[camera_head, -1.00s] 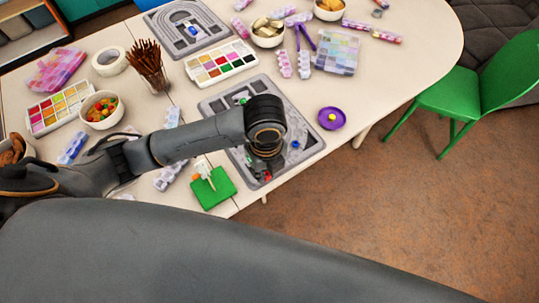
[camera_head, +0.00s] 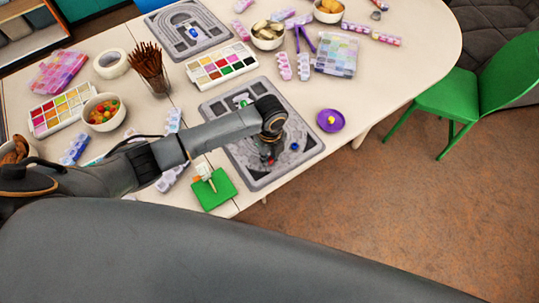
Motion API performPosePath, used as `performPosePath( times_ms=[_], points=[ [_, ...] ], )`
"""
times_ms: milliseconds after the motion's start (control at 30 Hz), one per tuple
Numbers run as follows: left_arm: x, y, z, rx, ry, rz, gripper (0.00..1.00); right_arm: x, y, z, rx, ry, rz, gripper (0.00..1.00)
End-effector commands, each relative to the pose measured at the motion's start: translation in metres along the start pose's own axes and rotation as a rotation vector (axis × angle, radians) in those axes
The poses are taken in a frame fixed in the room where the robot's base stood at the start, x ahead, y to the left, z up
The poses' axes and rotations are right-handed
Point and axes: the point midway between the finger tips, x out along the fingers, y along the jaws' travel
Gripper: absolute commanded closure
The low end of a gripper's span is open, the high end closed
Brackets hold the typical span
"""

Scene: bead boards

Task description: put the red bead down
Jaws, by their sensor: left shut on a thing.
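My left gripper (camera_head: 269,158) points down over the near grey bead board (camera_head: 225,101), mostly hidden under its own wrist. It is shut on the red bead (camera_head: 271,162), which shows as a small red spot at the fingertips. I cannot tell whether the bead touches the board. A blue bead (camera_head: 294,147) is on the board to the right of the gripper. A green bead (camera_head: 243,103) is at the board's upper part. My right gripper is not in view.
A purple saucer (camera_head: 341,123) with a yellow bead (camera_head: 331,119) stands right of the board. A green square (camera_head: 222,196) with a small upright piece lies at the table's front edge. A paint box (camera_head: 221,65), a brush cup (camera_head: 151,75) and a second board (camera_head: 160,22) stand behind.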

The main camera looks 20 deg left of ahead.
Motion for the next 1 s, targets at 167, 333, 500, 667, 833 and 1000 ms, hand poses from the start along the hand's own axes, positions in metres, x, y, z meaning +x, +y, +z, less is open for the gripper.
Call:
performPosePath(
  times_ms=[167,333,500,667,833,1000],
  points=[
    [0.001,0.0,0.0,0.0,-0.001,0.0,0.9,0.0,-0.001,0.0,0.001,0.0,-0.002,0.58],
    [0.004,0.0,0.0,0.0,0.0,0.001,0.9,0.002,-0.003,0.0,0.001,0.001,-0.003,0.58],
    [0.005,0.0,0.0,0.0,0.0,0.0,0.64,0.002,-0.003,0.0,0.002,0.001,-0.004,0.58],
    [0.005,0.0,0.0,0.0,0.0,0.0,0.59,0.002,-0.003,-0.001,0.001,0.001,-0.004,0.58],
    [0.004,0.0,0.0,0.0,0.0,0.0,0.59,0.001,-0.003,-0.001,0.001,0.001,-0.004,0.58],
    [-0.011,-0.001,0.001,-0.001,-0.001,-0.003,0.59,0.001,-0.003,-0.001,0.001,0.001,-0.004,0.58]
  ],
)
